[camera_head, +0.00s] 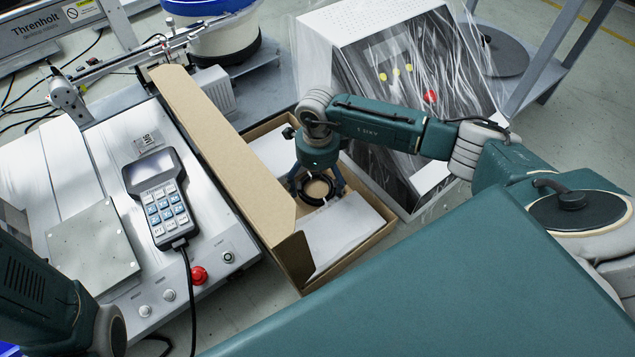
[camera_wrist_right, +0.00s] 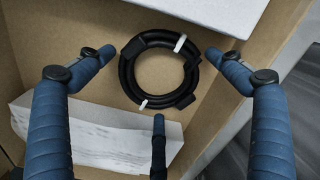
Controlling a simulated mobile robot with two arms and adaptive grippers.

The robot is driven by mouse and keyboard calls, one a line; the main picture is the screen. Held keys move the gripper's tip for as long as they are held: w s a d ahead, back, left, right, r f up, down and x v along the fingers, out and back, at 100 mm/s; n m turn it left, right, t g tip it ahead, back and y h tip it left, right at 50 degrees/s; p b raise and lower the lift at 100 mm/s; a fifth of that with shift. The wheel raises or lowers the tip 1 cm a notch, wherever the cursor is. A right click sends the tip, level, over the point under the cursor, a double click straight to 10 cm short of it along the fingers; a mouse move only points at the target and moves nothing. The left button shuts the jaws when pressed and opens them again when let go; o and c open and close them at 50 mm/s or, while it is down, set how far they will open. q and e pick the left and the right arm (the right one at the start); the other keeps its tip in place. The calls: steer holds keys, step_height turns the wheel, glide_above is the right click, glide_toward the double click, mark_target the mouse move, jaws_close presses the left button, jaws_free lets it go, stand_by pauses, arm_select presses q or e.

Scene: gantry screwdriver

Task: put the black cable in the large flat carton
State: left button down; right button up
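The black cable (camera_wrist_right: 129,72) is a coil bound with white ties, lying flat on the brown floor of the large flat carton (camera_wrist_right: 95,15). In the head view the cable (camera_head: 315,203) shows as a dark ring inside the carton (camera_head: 345,252). My right gripper (camera_head: 318,185) is above it, pointing down into the carton. In the right wrist view the right gripper (camera_wrist_right: 160,75) has its blue fingers spread around the coil. The fingers are open and empty, apparently clear of the cable. My left gripper is out of view.
White sheets or packs (camera_head: 345,225) lie in the carton beside the cable. The carton's flap (camera_head: 220,135) stands up on the left, by a machine with a keypad (camera_head: 160,190). A plastic-wrapped panel (camera_head: 400,75) stands close on the right.

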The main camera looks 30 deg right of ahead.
step_height(320, 180, up, 12)
steer(key=p, duration=0.9)
steer(key=shift+r, duration=0.15)
